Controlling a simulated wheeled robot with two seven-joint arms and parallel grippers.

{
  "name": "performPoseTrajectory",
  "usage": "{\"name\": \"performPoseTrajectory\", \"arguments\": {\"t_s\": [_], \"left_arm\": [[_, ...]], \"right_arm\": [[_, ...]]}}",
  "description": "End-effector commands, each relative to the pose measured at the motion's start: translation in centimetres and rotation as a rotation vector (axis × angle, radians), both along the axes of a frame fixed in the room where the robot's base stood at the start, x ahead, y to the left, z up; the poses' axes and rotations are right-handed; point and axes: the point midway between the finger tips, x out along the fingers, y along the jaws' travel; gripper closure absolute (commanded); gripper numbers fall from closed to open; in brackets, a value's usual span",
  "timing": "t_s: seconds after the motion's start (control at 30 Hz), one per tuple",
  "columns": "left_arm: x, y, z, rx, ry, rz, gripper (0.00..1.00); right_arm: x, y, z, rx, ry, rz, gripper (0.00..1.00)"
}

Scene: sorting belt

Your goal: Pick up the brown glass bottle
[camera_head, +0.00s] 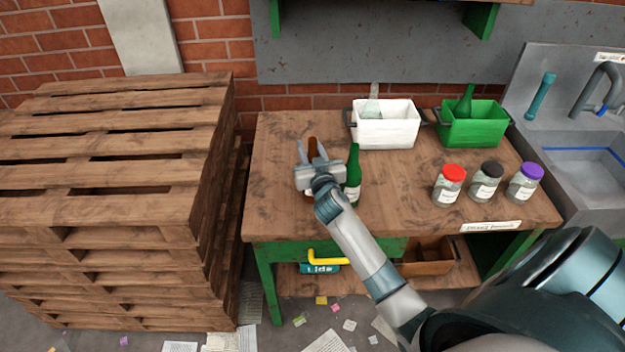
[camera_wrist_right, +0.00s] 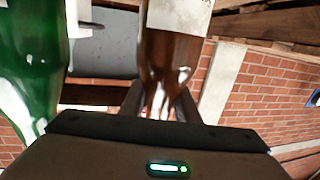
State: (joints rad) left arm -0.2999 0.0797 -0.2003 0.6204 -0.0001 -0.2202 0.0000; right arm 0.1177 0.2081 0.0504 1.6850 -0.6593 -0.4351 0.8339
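The brown glass bottle (camera_head: 312,146) stands on the wooden workbench (camera_head: 400,185), left of a green bottle (camera_head: 353,172). My right gripper (camera_head: 313,152) is at the brown bottle and hides much of it. Its fingers are spread, one on each side of the bottle's upper part. In the right wrist view the brown bottle (camera_wrist_right: 172,60), with a pale label, is between the two dark fingers (camera_wrist_right: 160,103); the green bottle (camera_wrist_right: 28,65) is close at the left. Whether the fingers touch the glass is unclear. My left gripper is out of view.
A white crate (camera_head: 386,132) with a clear bottle and a green crate (camera_head: 474,130) with a green bottle stand at the back. Jars with red (camera_head: 448,186), black (camera_head: 485,184) and purple (camera_head: 524,184) lids stand right. Pallets (camera_head: 110,170) rise at left; a sink (camera_head: 590,150) is right.

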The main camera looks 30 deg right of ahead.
Motion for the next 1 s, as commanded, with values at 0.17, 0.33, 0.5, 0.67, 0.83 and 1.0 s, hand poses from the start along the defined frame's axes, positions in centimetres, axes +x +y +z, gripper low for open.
{"name": "performPoseTrajectory", "arguments": {"t_s": [0.17,0.33,0.5,0.67,0.83,1.0], "left_arm": [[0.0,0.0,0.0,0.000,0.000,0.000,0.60],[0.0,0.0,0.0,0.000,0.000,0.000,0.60],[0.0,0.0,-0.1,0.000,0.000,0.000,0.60],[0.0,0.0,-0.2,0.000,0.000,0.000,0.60],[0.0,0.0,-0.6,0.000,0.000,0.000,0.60],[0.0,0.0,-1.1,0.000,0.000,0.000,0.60]], "right_arm": [[0.0,0.0,0.0,0.000,-0.001,0.000,1.00],[0.0,0.0,0.1,0.000,-0.001,0.000,1.00],[0.0,0.0,0.6,0.000,-0.002,0.000,1.00],[0.1,0.0,2.4,-0.002,-0.006,0.001,1.00],[0.0,0.0,5.1,-0.001,-0.006,0.001,1.00],[0.0,0.0,7.9,-0.002,-0.006,0.002,1.00]]}}
